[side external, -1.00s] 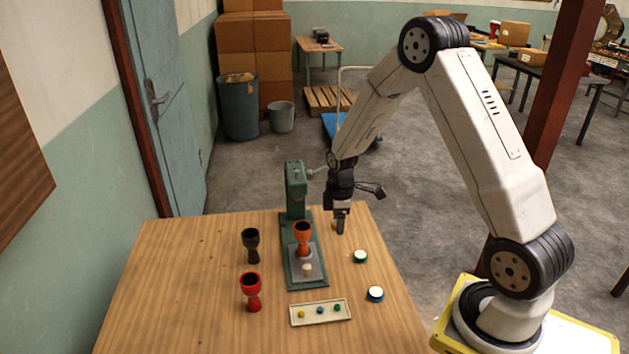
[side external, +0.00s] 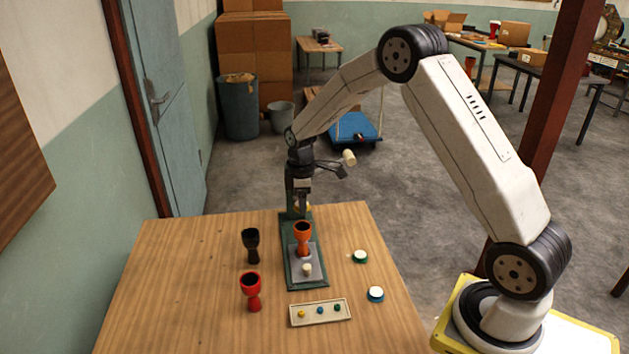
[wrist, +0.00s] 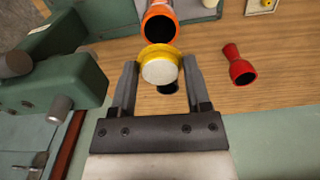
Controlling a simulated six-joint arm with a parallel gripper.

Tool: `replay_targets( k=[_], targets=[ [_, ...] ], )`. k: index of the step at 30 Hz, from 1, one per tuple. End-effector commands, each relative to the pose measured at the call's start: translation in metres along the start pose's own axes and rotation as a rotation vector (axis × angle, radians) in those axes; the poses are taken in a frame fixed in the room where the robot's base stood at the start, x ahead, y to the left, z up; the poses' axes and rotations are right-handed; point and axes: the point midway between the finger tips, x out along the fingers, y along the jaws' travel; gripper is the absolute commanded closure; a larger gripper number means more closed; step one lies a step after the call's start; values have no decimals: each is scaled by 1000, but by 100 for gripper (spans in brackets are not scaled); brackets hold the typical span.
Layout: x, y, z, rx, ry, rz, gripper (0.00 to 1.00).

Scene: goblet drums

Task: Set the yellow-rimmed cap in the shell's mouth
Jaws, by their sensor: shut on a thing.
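The yellow-rimmed cap (wrist: 160,70) has a pale round face and sits between the two fingers of my gripper (wrist: 160,64). My gripper (side external: 302,206) is shut on it. The orange shell (side external: 303,240) stands upright on the base of the green press, mouth up. In the wrist view the shell's dark open mouth (wrist: 161,30) lies just beyond the cap. In the side view my gripper is above the shell and apart from it, near the press column. The cap is small and hard to make out there.
The green press (wrist: 45,75) stands close beside my gripper. A black goblet (side external: 251,245) and a red goblet (side external: 251,291) stand left of the press. A green-rimmed cap (side external: 360,257), a blue-rimmed cap (side external: 375,294) and a tray (side external: 320,321) with small coloured pieces lie right and in front.

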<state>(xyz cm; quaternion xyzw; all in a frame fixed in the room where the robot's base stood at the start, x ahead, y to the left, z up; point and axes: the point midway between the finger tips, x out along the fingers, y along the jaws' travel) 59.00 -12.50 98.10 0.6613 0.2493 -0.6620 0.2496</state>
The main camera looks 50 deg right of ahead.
Motion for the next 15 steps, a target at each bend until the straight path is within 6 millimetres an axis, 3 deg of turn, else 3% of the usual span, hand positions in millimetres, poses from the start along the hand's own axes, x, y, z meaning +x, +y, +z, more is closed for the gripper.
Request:
replay_targets(
  k=[15],
  targets=[
    [25, 0, 0, 0, 0, 0, 93]
  ],
)
